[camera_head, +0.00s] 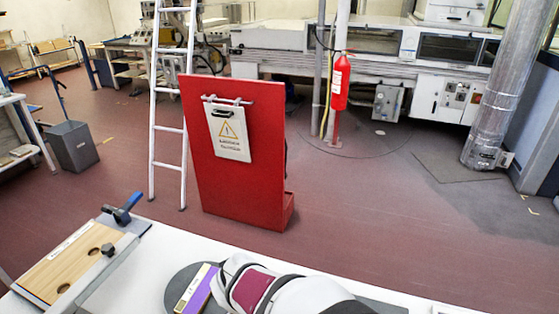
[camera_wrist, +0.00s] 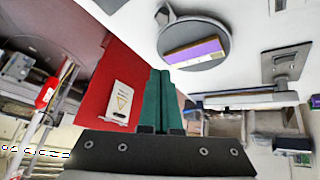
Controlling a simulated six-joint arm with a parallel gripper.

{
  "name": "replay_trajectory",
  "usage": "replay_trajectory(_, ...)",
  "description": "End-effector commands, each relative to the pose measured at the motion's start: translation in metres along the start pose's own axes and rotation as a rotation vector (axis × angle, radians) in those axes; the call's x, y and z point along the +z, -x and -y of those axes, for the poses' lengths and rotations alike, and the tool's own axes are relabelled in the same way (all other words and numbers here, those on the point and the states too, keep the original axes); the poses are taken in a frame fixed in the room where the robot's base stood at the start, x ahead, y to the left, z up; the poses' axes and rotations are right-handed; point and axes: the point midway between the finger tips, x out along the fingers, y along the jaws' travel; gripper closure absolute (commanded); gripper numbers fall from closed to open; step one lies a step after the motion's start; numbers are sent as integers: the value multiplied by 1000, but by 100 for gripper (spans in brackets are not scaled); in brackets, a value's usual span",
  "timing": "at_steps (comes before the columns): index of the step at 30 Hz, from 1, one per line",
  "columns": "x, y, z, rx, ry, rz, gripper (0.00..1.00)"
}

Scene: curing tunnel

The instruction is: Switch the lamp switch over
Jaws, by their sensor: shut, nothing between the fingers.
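My gripper (camera_wrist: 162,72) shows in the wrist view as two green fingers, closed together with nothing between them. The head view shows only part of my white and maroon arm, not the fingertips. At the right of the wrist view, a dark grey plate with a raised, lever-like part (camera_wrist: 285,66) lies on the white table (camera_wrist: 268,30). It may be the lamp switch, but I cannot be sure, nor tell its position. It is apart from my fingers. I cannot identify a lamp switch in the head view.
A round grey disc (camera_wrist: 215,58) carries a purple and wood-coloured block (camera_wrist: 196,51) near my fingers. A wooden jig (camera_head: 70,262) with a blue-handled clamp (camera_head: 122,208) is at the table's left. Beyond the edge stand a red board (camera_head: 235,185) and white ladder (camera_head: 168,130).

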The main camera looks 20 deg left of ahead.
Motion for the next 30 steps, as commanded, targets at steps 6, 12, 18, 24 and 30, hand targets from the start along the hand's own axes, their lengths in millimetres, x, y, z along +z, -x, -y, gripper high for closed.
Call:
replay_trajectory(6,-32,-39,168,-287,373,-188,100)
replay_trajectory(12,-23,-42,252,-448,529,-263,100)
replay_trajectory(18,-21,-41,264,-475,553,-277,100)
replay_trajectory(24,-21,-42,264,-473,551,-275,100)
replay_trajectory(30,-23,-65,277,-473,551,-273,100)
